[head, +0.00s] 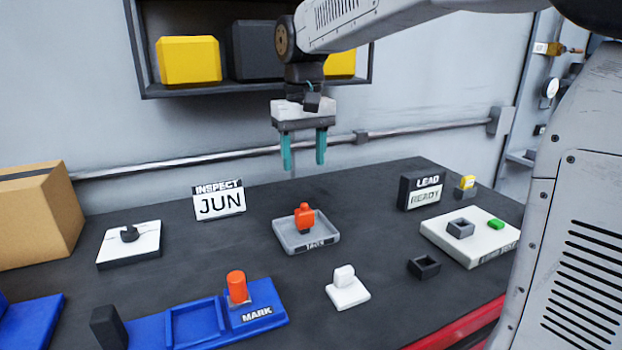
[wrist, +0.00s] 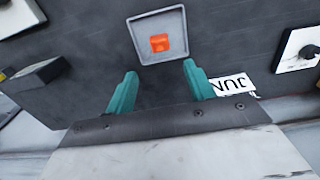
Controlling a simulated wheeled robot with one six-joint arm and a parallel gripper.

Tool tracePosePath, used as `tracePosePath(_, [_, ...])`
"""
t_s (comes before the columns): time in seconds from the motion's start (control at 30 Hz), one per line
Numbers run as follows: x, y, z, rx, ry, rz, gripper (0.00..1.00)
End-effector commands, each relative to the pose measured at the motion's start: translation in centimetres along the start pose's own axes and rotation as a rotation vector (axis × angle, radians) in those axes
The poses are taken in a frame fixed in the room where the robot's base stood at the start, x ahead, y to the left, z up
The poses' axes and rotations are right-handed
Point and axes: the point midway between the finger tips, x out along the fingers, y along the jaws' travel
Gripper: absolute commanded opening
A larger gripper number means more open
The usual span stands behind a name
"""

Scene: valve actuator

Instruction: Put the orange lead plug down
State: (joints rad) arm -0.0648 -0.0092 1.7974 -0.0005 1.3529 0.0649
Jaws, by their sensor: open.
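The orange lead plug (head: 304,217) stands upright in a grey tray (head: 287,242) in the middle of the dark table. In the wrist view the orange plug (wrist: 160,43) lies inside the tray (wrist: 147,19), beyond the fingertips. My gripper (head: 304,165) is open and empty, well above the table and the tray. Its two teal fingers also show apart in the wrist view (wrist: 160,78). A black LEAD box with a READY display (head: 425,197) stands to the right of the tray.
An INSPECT JUN sign (head: 219,203) stands left of the tray. A blue MARK fixture (head: 195,320) with an orange cylinder (head: 237,286) is at the front left. A white block (head: 347,287), a small black socket (head: 424,266) and a white panel (head: 485,252) are to the right.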

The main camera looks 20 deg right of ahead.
Motion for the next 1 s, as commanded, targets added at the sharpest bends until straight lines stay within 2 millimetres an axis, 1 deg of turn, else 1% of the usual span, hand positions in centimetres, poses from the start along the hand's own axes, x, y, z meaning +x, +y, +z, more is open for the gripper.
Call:
tracePosePath(0.17, [-0.5,0.1,0.4,0.0,0.001,0.0,0.54])
tracePosePath(0.27, [-0.6,0.4,2.3,0.001,0.01,0.0,0.54])
tracePosePath(0.37, [-0.5,1.0,6.1,0.001,0.026,-0.001,0.54])
tracePosePath(0.4, [-0.2,1.2,8.1,0.001,0.033,-0.001,0.54])
tracePosePath(0.47, [0.4,1.6,11.2,0.002,0.046,-0.001,0.54])
tracePosePath(0.5, [0.9,1.9,13.3,0.002,0.054,-0.001,0.54])
tracePosePath(0.57, [1.9,2.2,16.3,0.003,0.066,0.0,0.54])
tracePosePath(0.6, [2.8,2.4,18.1,0.003,0.074,0.0,0.54])
tracePosePath(0.7, [5.0,2.7,22.3,0.002,0.09,0.001,0.54])
tracePosePath(0.8, [7.0,2.9,25.2,0.003,0.104,0.002,0.54])
tracePosePath(0.83, [7.5,3.0,25.9,0.003,0.106,0.002,0.54])
tracePosePath(0.9, [8.5,3.1,27.1,0.003,0.111,0.002,0.54])
tracePosePath(1.0, [9.2,3.1,27.9,0.002,0.114,0.003,0.54])
